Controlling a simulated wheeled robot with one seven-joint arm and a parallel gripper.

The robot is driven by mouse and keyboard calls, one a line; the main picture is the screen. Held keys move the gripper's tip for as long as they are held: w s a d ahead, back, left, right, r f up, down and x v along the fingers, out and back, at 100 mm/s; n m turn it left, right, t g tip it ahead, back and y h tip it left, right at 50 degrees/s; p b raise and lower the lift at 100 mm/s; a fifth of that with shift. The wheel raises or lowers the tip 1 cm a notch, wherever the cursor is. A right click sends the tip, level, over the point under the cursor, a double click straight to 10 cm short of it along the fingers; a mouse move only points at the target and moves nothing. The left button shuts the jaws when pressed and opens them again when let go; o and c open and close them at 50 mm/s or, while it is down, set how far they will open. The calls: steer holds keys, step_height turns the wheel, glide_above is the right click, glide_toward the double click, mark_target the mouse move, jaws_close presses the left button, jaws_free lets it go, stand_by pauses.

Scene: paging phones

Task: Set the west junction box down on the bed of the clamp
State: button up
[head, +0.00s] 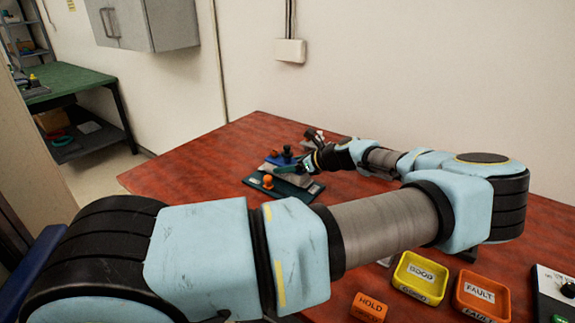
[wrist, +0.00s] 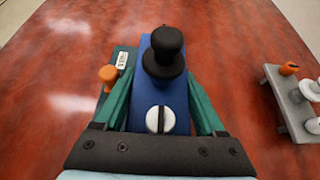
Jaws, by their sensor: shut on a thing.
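A blue box (wrist: 172,105) with a black knob and a white slotted dial, apparently the west junction box, sits between the green fingers of my gripper (wrist: 160,88). My gripper is shut on it. In the head view the box (head: 276,160) shows in part beside my gripper (head: 297,166). The clamp, a dark green base (head: 310,191) with a grey part and an orange knob, lies right by the box. Its labelled plate (wrist: 121,62) and orange knob (wrist: 107,73) show left of the box in the wrist view. I cannot tell whether the box touches the bed.
A grey stand (wrist: 292,108) with orange and white knobs is at the right in the wrist view. A yellow GOOD tray (head: 420,276), an orange FAULT tray (head: 481,294) and an orange HOLD block (head: 369,307) are at the front right. The table's left part is clear.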

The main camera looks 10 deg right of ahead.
mark_target(289, 154)
steer(key=shift+f, duration=0.75)
stand_by(1.8)
steer(key=o, duration=1.5)
steer(key=shift+o, duration=0.2)
steer(key=shift+r+p, duration=2.35)
steer(key=shift+r, duration=0.45)
